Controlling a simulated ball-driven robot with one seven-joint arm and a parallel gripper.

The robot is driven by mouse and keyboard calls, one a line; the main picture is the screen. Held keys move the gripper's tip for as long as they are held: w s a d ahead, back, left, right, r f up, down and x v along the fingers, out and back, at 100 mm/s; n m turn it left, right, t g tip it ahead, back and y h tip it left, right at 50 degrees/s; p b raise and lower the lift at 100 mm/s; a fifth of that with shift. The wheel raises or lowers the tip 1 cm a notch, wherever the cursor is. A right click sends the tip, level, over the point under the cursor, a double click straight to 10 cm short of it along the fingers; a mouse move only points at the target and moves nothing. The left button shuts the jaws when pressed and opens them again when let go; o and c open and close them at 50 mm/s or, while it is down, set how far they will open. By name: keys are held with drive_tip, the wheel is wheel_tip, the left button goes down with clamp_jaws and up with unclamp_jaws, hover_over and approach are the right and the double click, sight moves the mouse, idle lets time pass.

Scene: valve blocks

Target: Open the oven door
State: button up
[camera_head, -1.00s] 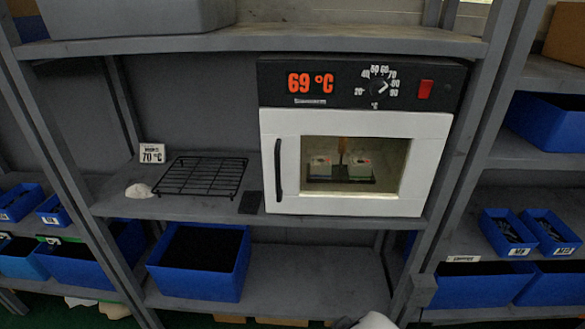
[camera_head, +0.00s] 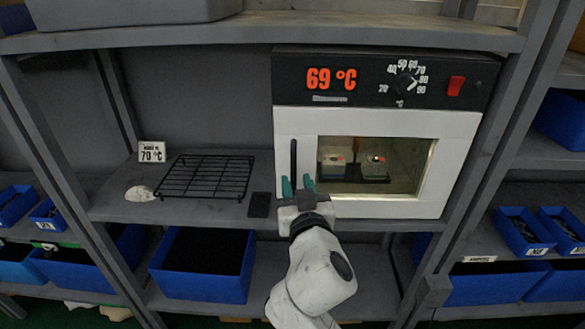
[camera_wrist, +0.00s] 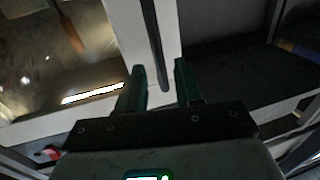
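The oven (camera_head: 385,80) stands on the shelf, with a black control panel showing 69 °C and a white door (camera_head: 460,165) that looks shut. Its window shows blocks on a rack inside. The black vertical door handle (camera_head: 293,160) is on the door's left side; it also shows in the wrist view (camera_wrist: 152,40). My gripper (camera_head: 297,183) is at the handle's lower part. In the wrist view its two green fingers (camera_wrist: 162,75) are apart, one on each side of the handle. Contact with the handle cannot be told.
A black wire rack (camera_head: 205,177), a white lump (camera_head: 139,193) and a 70 °C sign (camera_head: 152,151) are left of the oven on the same shelf (camera_head: 110,212). A blue bin (camera_head: 200,268) stands below. Grey shelf posts flank the bay.

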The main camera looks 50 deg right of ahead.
sight(294, 175)
drive_tip(key=shift+p+x, duration=0.35)
drive_tip(key=shift+x, duration=2.05)
clamp_jaws()
